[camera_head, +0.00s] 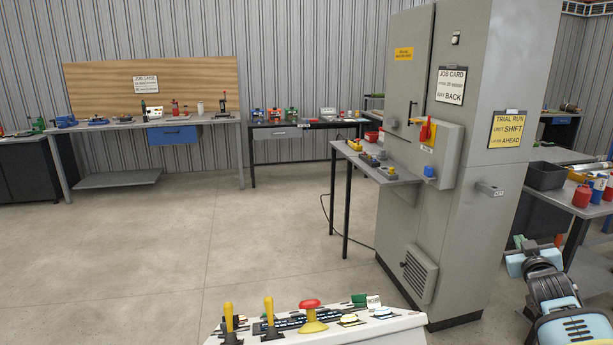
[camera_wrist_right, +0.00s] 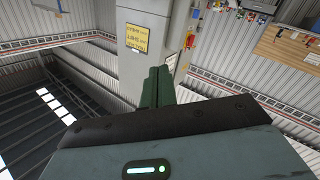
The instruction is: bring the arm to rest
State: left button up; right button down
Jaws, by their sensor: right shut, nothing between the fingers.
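My right arm comes in at the lower right of the head view, pale blue and black. Its gripper (camera_head: 538,243) is raised in front of the dark bench, to the right of the grey cabinet. In the right wrist view the dark green fingers (camera_wrist_right: 158,87) are together with nothing between them. That view is tilted and looks past the fingers at the cabinet, walls and roof. My left gripper is not in view.
A grey cabinet (camera_head: 453,220) with job cards and a red-and-yellow switch (camera_head: 427,133) stands close to my right arm. A bench at right holds a red can (camera_head: 582,195) and a black bin (camera_head: 546,175). A console with levers (camera_head: 268,316) is in front. The left floor is clear.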

jog(key=s+a+f+n+g+y, duration=0.1)
jog(key=s+a+f+y, duration=0.1)
jog(key=s+a+f, duration=0.55)
jog(key=s+a+f+n+g+y, duration=0.15)
jog(key=s+a+f, duration=0.3)
jog(key=f, duration=0.65)
jog(key=s+a+f+g+y, duration=0.1)
jog(key=s+a+f, duration=0.45)
jog(key=f, duration=0.45)
jog(key=s+a+f+g+y, duration=0.1)
jog(key=s+a+f, duration=0.1)
jog(key=s+a, duration=0.4)
jog(key=s+a+f+g+y, duration=0.1)
jog(key=s+a, duration=0.6)
jog(key=s, duration=0.9)
jog(key=s+a+f+g+y, duration=0.2)
jog(key=s+a, duration=0.4)
jog(key=s, duration=0.5)
jog(key=shift+s+a+f+m, duration=0.15)
jog(key=shift+s+f+m, duration=0.15)
jog(key=shift+f, duration=0.6)
